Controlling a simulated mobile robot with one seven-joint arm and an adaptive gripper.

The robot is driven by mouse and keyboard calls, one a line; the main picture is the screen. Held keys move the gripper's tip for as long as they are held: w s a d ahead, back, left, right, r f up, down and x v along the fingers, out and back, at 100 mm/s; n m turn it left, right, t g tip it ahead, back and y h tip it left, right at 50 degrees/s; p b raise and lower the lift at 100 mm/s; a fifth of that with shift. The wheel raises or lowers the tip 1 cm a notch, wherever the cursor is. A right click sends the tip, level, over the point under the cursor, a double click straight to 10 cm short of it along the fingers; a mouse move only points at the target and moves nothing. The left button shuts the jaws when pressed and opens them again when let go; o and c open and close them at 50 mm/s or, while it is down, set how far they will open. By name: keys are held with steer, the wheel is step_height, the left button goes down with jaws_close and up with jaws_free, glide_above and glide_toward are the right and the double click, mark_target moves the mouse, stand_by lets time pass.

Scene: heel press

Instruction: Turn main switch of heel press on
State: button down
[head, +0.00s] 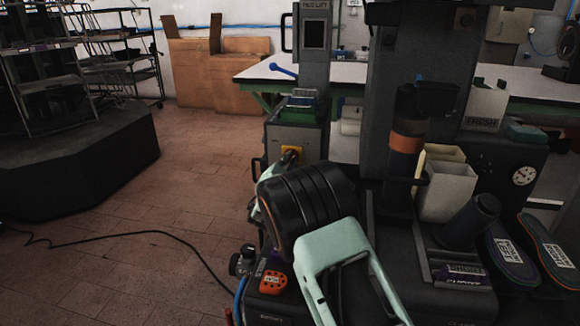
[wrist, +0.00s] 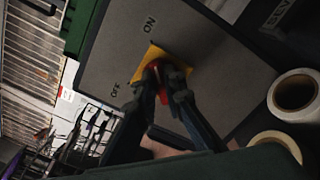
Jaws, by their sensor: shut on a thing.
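The main switch is a red knob (wrist: 162,90) on a yellow plate (wrist: 152,57), set in a grey panel with ON printed above it and OFF to its left in the wrist view. My gripper (wrist: 163,77) is shut on the red knob, with one dark finger on each side. The fingers hide part of the knob, so I cannot tell which label it points to. In the head view the yellow plate (head: 291,151) shows on the front of the heel press column (head: 302,140), with my gripper (head: 292,159) at it and my arm in front.
A control box with an orange-red part (head: 273,282) stands low beside my arm. Cream bins (head: 446,190) and shoe soles (head: 548,250) lie to the right. A black cable (head: 150,233) crosses the open brick floor on the left. White rolls (wrist: 294,90) sit right in the wrist view.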

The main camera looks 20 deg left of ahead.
stand_by(0.3)
steer(key=c, duration=2)
jaws_free()
steer(key=s, duration=1.2)
steer(key=shift+d, duration=0.35)
